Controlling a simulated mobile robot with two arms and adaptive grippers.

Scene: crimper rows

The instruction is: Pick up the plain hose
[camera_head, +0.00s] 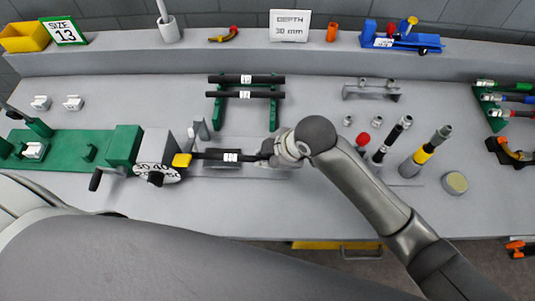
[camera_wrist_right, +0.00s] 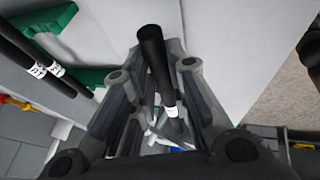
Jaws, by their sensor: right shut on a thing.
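My right gripper (camera_head: 272,152) is shut on a black hose (camera_head: 215,155) with a white label at the middle of the bench. In the right wrist view, the hose (camera_wrist_right: 157,60) stands between the fingers of the right gripper (camera_wrist_right: 150,108). In the head view the hose lies roughly level, its left end close to the yellow part of the crimper (camera_head: 155,150); I cannot tell whether they touch. Two more black hoses (camera_head: 262,78) with white labels lie across a green rack (camera_head: 274,112) behind. My left gripper is not in view.
The crimper's dial and green bed (camera_head: 75,145) fill the left of the bench. Fittings and upright tools, one yellow-banded (camera_head: 425,153), stand at right. A blue tool (camera_head: 400,42) and a depth sign (camera_head: 290,25) sit on the back shelf. My arm covers the lower left.

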